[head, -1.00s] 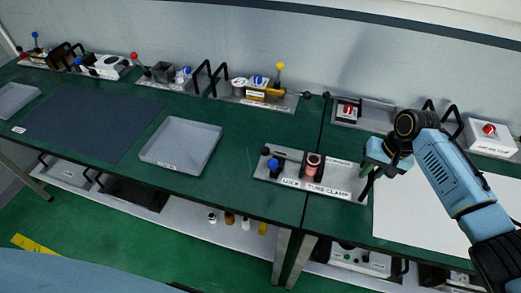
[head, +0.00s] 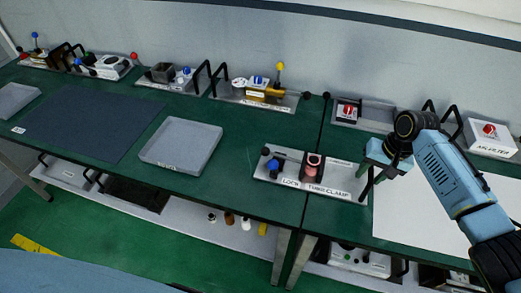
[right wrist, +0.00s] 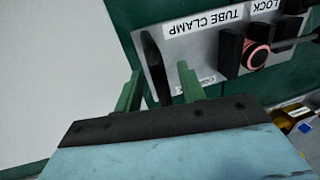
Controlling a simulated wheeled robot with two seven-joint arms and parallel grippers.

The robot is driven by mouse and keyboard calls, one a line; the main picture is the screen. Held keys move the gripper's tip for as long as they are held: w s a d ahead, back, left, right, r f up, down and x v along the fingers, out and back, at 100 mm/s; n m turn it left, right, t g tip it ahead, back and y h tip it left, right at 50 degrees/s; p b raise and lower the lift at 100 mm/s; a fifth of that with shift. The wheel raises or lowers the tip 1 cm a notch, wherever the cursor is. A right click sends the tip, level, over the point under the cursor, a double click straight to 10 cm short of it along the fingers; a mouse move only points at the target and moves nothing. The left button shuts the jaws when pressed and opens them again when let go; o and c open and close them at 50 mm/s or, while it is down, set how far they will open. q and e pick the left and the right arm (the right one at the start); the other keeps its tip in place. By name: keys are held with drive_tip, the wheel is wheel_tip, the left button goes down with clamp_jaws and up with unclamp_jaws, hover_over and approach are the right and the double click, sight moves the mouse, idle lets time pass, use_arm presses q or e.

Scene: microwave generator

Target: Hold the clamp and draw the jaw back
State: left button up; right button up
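The tube clamp (head: 270,176) is a light plate on the green bench, labelled LOCK and TUBE CLAMP. It carries a blue knob (head: 273,166), black blocks and a pink ring-shaped tube (head: 312,163). The right wrist view shows the pink ring (right wrist: 257,57) between black blocks and a black upright plate (right wrist: 154,62) at the clamp's near end. My right gripper (head: 366,186) is at the clamp's right end. In the right wrist view its green fingers (right wrist: 158,80) are apart, with the black upright plate in the gap between them. Contact cannot be told. My left gripper is not in view.
A white sheet (head: 425,215) lies right of the clamp. A grey tray (head: 180,147) and a dark mat (head: 85,120) lie to the left. Several fixtures with handles line the wall, including one with a yellow knob (head: 280,66). Bare green bench lies between tray and clamp.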

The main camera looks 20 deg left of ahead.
wheel_tip(320, 180, up, 13)
drive_tip(key=d, duration=0.2)
drive_tip(key=shift+d+r, duration=0.2)
drive_tip(key=shift+d, duration=0.05)
drive_tip(key=shift+c, duration=0.3)
